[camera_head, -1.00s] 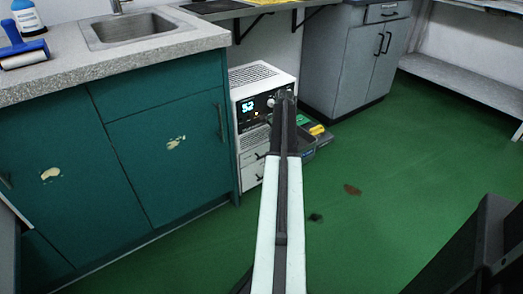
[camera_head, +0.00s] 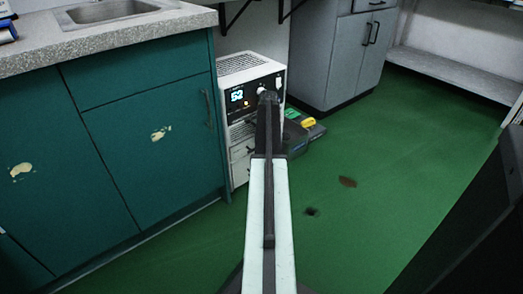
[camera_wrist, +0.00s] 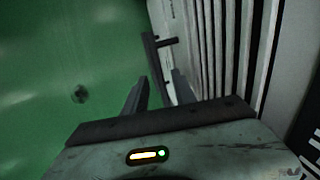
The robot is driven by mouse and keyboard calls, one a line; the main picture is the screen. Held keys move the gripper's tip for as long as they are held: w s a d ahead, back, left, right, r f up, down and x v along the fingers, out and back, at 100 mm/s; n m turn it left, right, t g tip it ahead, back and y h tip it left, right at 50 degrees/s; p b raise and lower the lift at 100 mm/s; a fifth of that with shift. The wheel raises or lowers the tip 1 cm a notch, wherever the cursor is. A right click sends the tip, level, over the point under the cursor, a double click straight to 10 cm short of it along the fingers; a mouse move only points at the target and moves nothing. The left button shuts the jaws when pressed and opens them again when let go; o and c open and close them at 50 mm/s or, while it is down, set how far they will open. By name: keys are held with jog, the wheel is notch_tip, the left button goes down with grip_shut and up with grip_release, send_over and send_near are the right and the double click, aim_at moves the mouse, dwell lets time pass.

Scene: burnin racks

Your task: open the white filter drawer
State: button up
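A white machine (camera_head: 249,68) with a lit display stands on the floor beside the teal cabinet. Its lower front has white drawer fronts (camera_head: 239,172) with small dark handles, partly hidden behind my arm. I cannot tell which one is the filter drawer. In the wrist view, a dark bar handle (camera_wrist: 151,58) stands out from a white front (camera_wrist: 178,42).
The teal cabinet (camera_head: 150,130) is close on the machine's left. A dark bin with yellow and green items (camera_head: 303,127) sits on the floor at its right. A grey cabinet (camera_head: 335,60) stands behind. The green floor (camera_head: 390,150) at right is mostly clear.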

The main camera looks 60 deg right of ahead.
jog(key=shift+f, duration=0.2)
grip_shut()
dwell(1.3)
